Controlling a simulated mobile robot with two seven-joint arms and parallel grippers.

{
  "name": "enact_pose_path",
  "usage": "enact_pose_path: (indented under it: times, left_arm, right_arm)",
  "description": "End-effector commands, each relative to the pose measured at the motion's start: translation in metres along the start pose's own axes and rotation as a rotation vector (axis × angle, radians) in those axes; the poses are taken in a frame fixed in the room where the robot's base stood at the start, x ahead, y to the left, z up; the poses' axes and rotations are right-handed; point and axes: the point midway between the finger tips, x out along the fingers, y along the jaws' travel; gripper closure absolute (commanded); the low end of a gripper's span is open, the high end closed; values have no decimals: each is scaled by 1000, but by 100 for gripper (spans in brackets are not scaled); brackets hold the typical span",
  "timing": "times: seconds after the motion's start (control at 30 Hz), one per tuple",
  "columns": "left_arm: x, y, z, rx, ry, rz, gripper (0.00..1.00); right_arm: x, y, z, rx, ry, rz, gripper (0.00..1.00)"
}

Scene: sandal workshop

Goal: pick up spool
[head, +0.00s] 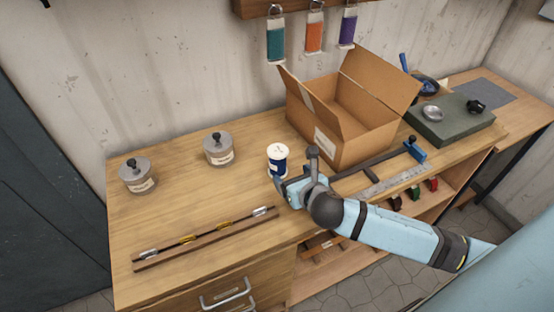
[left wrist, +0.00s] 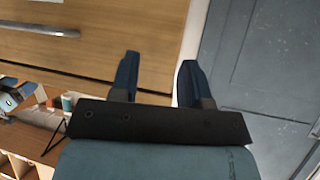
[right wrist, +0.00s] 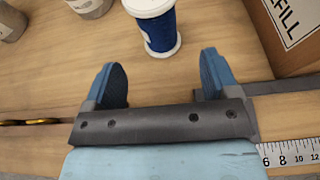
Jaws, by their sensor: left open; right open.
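The spool, dark blue with white ends (head: 278,158), stands upright on the wooden bench, left of the cardboard box. It also shows at the top of the right wrist view (right wrist: 160,32). My right gripper (head: 287,180) is open and low over the bench, just on the near side of the spool. My left gripper (left wrist: 160,62) is open and empty in front of a wooden drawer front, out of the head view.
An open cardboard box (head: 345,118) stands right of the spool. Two grey lidded jars (head: 219,151) are to the left. A strip with metal clips (head: 205,240) lies in front. A bar clamp (head: 375,160) and ruler (head: 395,181) lie right of my gripper. The bench's left middle is clear.

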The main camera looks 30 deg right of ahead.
Motion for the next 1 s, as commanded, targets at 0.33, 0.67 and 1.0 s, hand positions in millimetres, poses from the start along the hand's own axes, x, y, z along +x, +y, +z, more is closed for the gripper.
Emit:
enact_pose_path:
  times: [0.33,0.67,1.0]
  left_arm:
    - [2,-2,-8,3,13,-2,57]
    - [-1,-2,-14,3,19,-2,57]
    - [-1,-2,-11,3,13,-2,57]
  right_arm:
    - [38,0,1,2,0,0,19]
    - [82,2,3,2,0,0,19]
    - [86,2,2,1,0,1,31]
